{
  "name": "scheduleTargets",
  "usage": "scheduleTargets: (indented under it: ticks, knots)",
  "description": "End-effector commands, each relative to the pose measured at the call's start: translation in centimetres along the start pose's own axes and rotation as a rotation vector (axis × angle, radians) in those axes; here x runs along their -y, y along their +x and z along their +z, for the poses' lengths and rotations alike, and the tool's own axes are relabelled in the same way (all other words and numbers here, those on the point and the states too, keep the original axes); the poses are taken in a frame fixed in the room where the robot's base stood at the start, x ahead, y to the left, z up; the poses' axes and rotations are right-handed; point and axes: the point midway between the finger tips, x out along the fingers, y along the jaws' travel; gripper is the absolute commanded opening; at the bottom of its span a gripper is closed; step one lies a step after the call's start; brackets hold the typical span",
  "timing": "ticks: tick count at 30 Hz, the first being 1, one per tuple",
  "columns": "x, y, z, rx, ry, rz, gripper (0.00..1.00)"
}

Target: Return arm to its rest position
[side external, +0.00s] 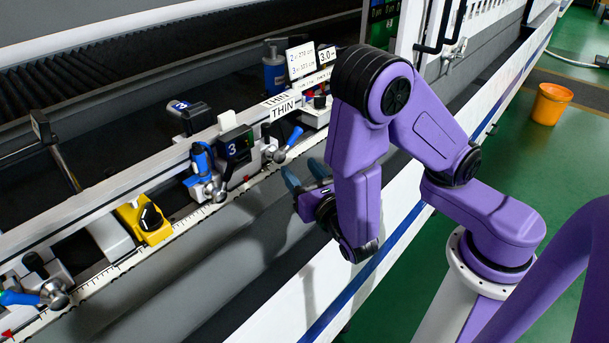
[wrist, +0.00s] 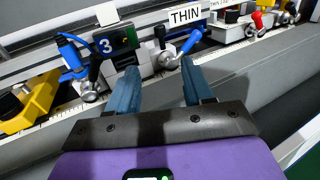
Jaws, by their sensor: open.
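My gripper (side external: 306,177) is at the end of my purple arm, in front of the machine's rail. In the wrist view my gripper (wrist: 158,85) shows two blue-grey fingers spread apart with nothing between them. It is open and empty. The fingers point toward the rail near a clamp unit marked 3 (wrist: 113,42) and a blue-handled lever (wrist: 190,42). In the side view the fingers look apart from the clamp unit (side external: 236,148), though the exact gap cannot be told.
A white machine edge with a blue stripe (side external: 371,262) runs below my arm. An orange bucket (side external: 551,103) stands on the open green floor.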

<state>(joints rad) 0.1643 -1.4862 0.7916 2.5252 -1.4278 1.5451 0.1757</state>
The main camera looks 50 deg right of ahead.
Motion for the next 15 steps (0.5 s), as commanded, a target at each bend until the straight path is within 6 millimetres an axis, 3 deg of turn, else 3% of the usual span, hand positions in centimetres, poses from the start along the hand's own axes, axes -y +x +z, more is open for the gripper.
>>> scheduleTargets:
  ticks: [5, 8, 15]
  knots:
    - [2.5, 0.3, 0.8, -0.045, 0.081, -0.126, 0.51]
    - [5.5, 0.1, 1.4, -0.113, 0.183, -0.280, 0.51]
    - [12.1, -3.2, 1.1, -0.370, 0.491, -0.670, 0.51]
